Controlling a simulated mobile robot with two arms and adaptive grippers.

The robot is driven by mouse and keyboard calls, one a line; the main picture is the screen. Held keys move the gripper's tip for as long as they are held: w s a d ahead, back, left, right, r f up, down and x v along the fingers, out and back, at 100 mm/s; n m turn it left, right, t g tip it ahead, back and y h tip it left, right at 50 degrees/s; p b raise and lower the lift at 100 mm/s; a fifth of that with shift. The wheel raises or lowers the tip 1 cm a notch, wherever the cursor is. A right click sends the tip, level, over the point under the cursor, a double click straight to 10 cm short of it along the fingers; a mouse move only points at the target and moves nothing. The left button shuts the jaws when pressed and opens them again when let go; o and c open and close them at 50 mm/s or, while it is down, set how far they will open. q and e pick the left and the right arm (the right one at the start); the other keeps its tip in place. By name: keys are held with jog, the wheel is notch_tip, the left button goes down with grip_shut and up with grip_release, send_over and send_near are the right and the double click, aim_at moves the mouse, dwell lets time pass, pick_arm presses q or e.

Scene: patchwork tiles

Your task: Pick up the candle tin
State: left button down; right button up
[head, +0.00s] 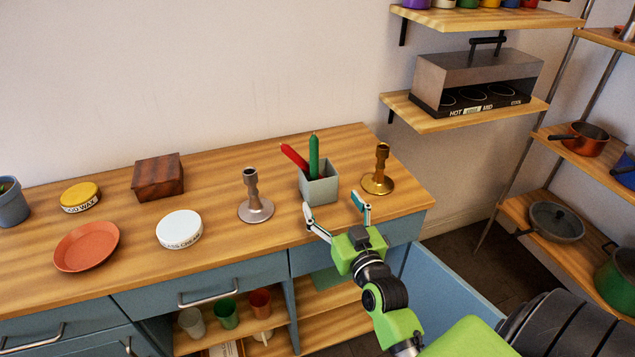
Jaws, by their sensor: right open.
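The candle tin (319,189) is a grey square container near the right part of the wooden counter. A red candle (294,156) leans left out of it and a green candle (314,155) stands nearly upright in it. My right gripper (333,208) is open and empty, its fingers spread in front of the tin near the counter's front edge. I see no contact between them. My left gripper is not in view.
A silver candlestick (254,196) stands left of the tin and a brass candlestick (380,173) to its right. A white round tin (179,227), yellow tin (80,195), wooden box (158,177) and terracotta plate (87,247) are farther left on the counter (225,170). A shelf (455,118) hangs above right.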

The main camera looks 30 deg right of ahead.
aim_at(326, 192)
jog(key=x, duration=0.3)
jog(key=shift+w+d+f, duration=0.1)
jog(key=shift+w, duration=0.45)
jog(key=x, duration=0.3)
jog(key=p+x, duration=0.1)
jog(key=shift+w+a+r, duration=0.2)
jog(key=shift+w+r, duration=0.05)
jog(key=shift+r, duration=0.1)
jog(key=shift+w+d+f, duration=0.1)
jog(key=shift+w, duration=0.2)
jog(key=shift+c, duration=0.2)
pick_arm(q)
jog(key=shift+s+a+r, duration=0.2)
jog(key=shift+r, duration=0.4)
pick_arm(e)
jog(key=c, duration=1.2)
